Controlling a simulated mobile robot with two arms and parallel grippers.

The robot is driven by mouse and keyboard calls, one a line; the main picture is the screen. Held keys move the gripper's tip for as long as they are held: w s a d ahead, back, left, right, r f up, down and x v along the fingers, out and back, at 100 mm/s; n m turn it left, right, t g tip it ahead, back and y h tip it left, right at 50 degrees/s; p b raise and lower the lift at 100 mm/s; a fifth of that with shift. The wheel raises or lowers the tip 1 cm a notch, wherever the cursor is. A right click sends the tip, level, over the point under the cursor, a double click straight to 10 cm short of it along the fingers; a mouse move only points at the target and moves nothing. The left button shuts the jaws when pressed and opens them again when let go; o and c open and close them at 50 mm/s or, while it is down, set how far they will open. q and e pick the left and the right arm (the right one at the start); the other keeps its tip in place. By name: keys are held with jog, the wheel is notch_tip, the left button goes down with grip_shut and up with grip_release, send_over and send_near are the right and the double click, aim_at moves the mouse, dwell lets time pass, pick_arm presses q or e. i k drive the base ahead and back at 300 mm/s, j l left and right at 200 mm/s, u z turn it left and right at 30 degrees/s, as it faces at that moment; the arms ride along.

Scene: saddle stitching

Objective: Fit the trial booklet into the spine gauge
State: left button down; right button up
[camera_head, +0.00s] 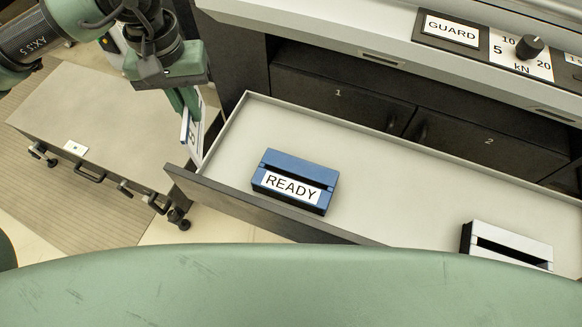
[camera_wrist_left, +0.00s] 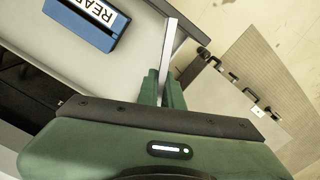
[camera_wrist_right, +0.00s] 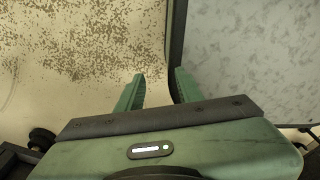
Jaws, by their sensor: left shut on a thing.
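My left gripper (camera_head: 184,104) is shut on a thin upright booklet (camera_head: 186,132), which shows edge-on with white and blue on it. The left wrist view shows the booklet as a narrow pale strip (camera_wrist_left: 168,48) between the fingers. It is over the left end of the open drawer, left of the blue block and apart from it. A blue slotted block (camera_head: 294,180) labelled READY sits in the drawer. A white slotted block (camera_head: 508,244) sits farther right. Neither is labelled as the spine gauge. My right gripper (camera_wrist_right: 158,90) is open and empty.
The open drawer (camera_head: 400,185) has a raised rim, with free floor between the blocks. Dark compartments 1 (camera_head: 340,95) and 2 (camera_head: 488,142) lie behind it. A grey wheeled cabinet (camera_head: 110,130) stands left. A green rounded surface fills the front.

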aim_at(295, 184)
jog(key=j+z, duration=0.1)
jog(key=z, duration=0.7)
jog(key=j+z, duration=0.15)
jog(key=z, duration=0.2)
jog(key=j+z, duration=0.1)
jog(key=z, duration=0.3)
jog(key=k+j+z, duration=0.85)
jog(key=k+j, duration=0.2)
jog(key=j, duration=0.15)
